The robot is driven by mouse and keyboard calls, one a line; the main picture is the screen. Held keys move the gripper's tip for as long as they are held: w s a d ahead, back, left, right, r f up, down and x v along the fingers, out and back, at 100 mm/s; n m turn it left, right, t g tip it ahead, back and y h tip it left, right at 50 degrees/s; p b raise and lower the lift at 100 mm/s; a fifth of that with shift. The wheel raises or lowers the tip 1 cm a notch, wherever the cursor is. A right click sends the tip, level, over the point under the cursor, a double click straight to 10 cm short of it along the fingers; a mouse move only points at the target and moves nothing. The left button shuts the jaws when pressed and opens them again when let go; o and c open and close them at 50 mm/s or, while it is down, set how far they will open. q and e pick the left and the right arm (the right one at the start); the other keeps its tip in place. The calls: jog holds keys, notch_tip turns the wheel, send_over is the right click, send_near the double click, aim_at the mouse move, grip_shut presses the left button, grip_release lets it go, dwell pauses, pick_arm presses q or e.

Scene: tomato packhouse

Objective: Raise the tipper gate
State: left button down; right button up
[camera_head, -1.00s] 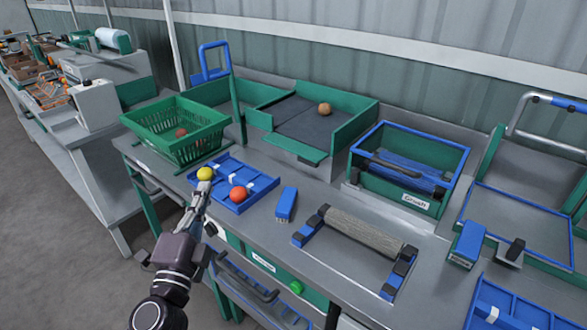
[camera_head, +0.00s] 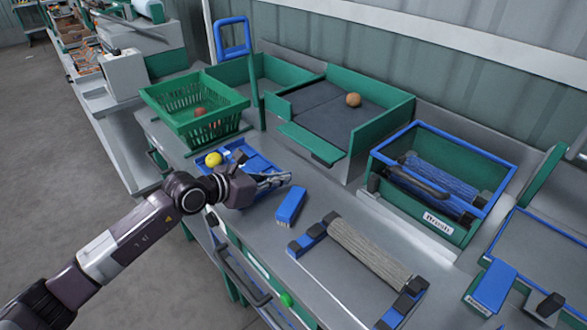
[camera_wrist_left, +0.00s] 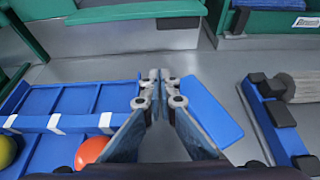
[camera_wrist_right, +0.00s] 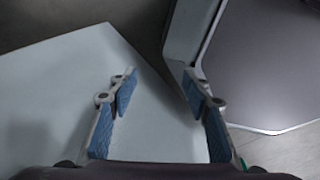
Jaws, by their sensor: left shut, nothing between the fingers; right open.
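The tipper is a tray with a dark bed (camera_head: 322,105) and green side walls, at the back of the bench in the head view. A round brownish tomato (camera_head: 353,100) lies on its bed. A green plate (camera_head: 312,143), probably the gate, lies low across its front edge; its lower part shows at the top of the left wrist view (camera_wrist_left: 135,12). My left gripper (camera_head: 287,178) is shut and empty, in front of the plate and apart from it, above the bench by the blue tray. My right gripper (camera_wrist_right: 160,82) is open and empty over a pale surface, outside the head view.
A blue divided tray (camera_head: 255,162) with a yellow ball (camera_head: 214,159) is partly behind my left arm; an orange ball (camera_wrist_left: 92,150) shows in the wrist view. A blue block (camera_head: 291,206), a roller (camera_head: 368,255), a brush bin (camera_head: 437,222) and a green basket (camera_head: 195,108) stand nearby.

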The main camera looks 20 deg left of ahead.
aim_at(302, 185)
pick_arm(q)
jog(key=x, duration=0.3)
jog(key=shift+w+d, duration=0.15)
jog(key=shift+d, duration=0.1)
jog(key=x, duration=0.4)
jog(key=shift+w+d+f+p, duration=0.15)
jog(key=shift+w+p, duration=0.2)
jog(key=r, duration=0.1)
jog(key=r+p, duration=0.1)
jog(key=r, duration=0.1)
jog(key=shift+w+d+p, duration=0.25)
jog(key=shift+w+p, duration=0.05)
jog(key=shift+p, duration=0.1)
jog(key=shift+r, duration=0.4)
jog(key=shift+f, duration=0.1)
pick_arm(e)
jog(key=r, duration=0.2)
jog(key=shift+s+a+r, duration=0.15)
jog(key=shift+a+r, duration=0.1)
jog(key=shift+r, duration=0.15)
jog(key=shift+r, duration=0.15)
pick_arm(q)
jog(key=shift+r+p, duration=0.25)
jog(key=shift+p, duration=0.2)
jog(key=shift+r+g+p, duration=0.15)
jog(key=shift+g+p, duration=0.25)
jog(key=shift+p, duration=0.15)
pick_arm(e)
jog(key=shift+r, duration=0.75)
